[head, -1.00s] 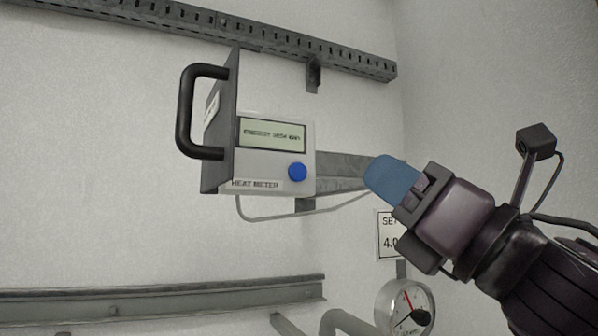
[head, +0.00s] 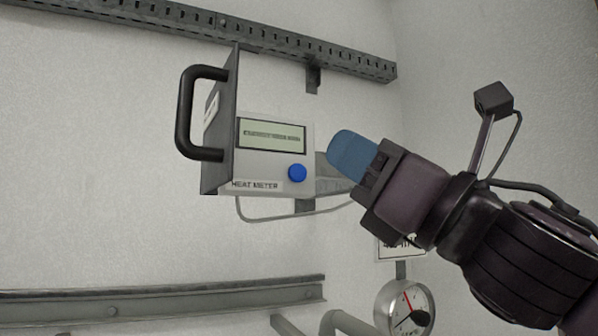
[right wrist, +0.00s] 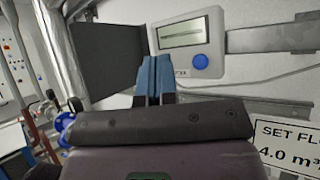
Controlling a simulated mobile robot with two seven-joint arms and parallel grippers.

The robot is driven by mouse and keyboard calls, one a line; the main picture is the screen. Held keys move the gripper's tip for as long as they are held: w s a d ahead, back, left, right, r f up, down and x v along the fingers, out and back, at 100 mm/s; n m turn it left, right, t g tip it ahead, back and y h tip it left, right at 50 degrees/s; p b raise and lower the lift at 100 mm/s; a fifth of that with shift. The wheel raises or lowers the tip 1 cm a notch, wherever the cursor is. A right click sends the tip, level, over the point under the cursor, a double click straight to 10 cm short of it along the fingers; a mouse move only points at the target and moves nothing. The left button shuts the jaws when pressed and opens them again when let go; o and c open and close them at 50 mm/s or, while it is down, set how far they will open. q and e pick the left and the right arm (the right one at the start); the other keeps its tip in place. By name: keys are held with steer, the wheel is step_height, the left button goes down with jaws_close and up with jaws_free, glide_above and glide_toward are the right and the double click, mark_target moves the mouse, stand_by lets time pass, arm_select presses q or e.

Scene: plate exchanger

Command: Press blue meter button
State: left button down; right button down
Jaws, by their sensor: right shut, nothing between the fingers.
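The heat meter (head: 273,160) is a grey box on the wall with a small display (head: 272,135) and a round blue button (head: 297,172) at its lower right. My right gripper (head: 338,150) has blue fingertips, shut and empty, just right of the button and apart from it in the head view. The gap in depth is hard to tell. My left gripper is not in view.
A dark panel with a black handle (head: 184,112) stands out at the meter's left. A cable (head: 262,219) loops below. A perforated rail (head: 200,22) runs above, and a pressure gauge (head: 404,308) and a sign (head: 388,250) are at lower right.

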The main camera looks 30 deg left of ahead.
steer(key=w+a, duration=0.4)
steer(key=a, duration=0.1)
steer(key=shift+a, duration=0.3)
steer(key=shift+w+a, duration=0.1)
steer(key=shift+w, duration=0.15)
stand_by(1.9)
steer(key=shift+w+a, duration=0.15)
steer(key=shift+a, duration=0.1)
steer(key=shift+w+a, duration=0.3)
stand_by(1.8)
steer(key=shift+d+t, duration=0.1)
steer(key=shift+t, duration=0.2)
steer(key=shift+s+d+f, duration=0.1)
steer(key=shift+s+d, duration=0.1)
steer(key=shift+d, duration=0.35)
steer(key=shift+s+d, duration=1.6)
steer(key=shift+d, duration=0.3)
